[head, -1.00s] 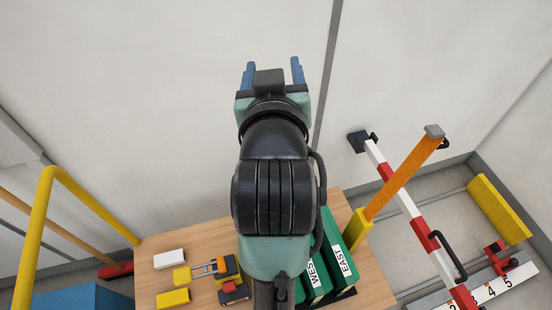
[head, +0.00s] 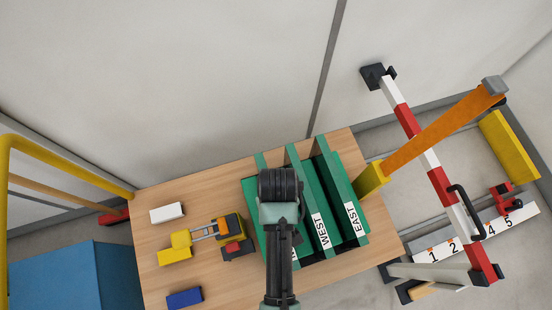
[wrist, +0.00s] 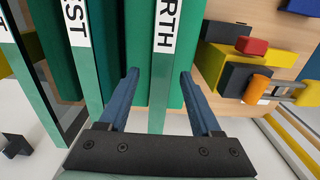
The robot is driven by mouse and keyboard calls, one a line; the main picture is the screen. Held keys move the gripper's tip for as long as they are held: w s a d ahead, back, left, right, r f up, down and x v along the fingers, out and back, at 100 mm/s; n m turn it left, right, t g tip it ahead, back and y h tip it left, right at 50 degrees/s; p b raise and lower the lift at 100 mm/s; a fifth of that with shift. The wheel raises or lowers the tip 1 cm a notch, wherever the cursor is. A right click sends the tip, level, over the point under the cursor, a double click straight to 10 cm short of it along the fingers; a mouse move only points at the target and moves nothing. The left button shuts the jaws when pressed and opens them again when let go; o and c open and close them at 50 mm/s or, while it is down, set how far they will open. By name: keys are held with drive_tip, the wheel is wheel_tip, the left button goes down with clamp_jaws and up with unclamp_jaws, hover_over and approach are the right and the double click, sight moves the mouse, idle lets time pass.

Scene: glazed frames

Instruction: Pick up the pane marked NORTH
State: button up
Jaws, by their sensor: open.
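The pane marked NORTH (wrist: 160,90) is a thin green upright pane with a white label, of which "RTH" shows in the wrist view. In the head view my arm covers most of it; its far end (head: 262,161) and a bit of the label show. My gripper (wrist: 158,74) is open, with one blue finger on each side of this pane's top edge, apart from it. In the head view my gripper is hidden under my arm. The WEST pane (head: 322,231) and EAST pane (head: 351,217) stand parallel to the right.
A wooden table (head: 215,275) carries the green panes. A yellow and black device (head: 232,228), a white block (head: 167,212), a yellow block (head: 174,257) and a blue block (head: 184,298) lie left of them. A yellow post with an orange bar (head: 440,133) rises to the right.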

wheel_tip(320, 180, down, 6)
drive_tip(key=b, duration=0.1)
drive_tip(key=shift+w+a, duration=0.2)
drive_tip(key=shift+w, duration=0.15)
drive_tip(key=shift+f, duration=0.1)
drive_tip(key=shift+c, duration=0.3)
clamp_jaws()
idle(0.9)
drive_tip(key=shift+w, duration=0.15)
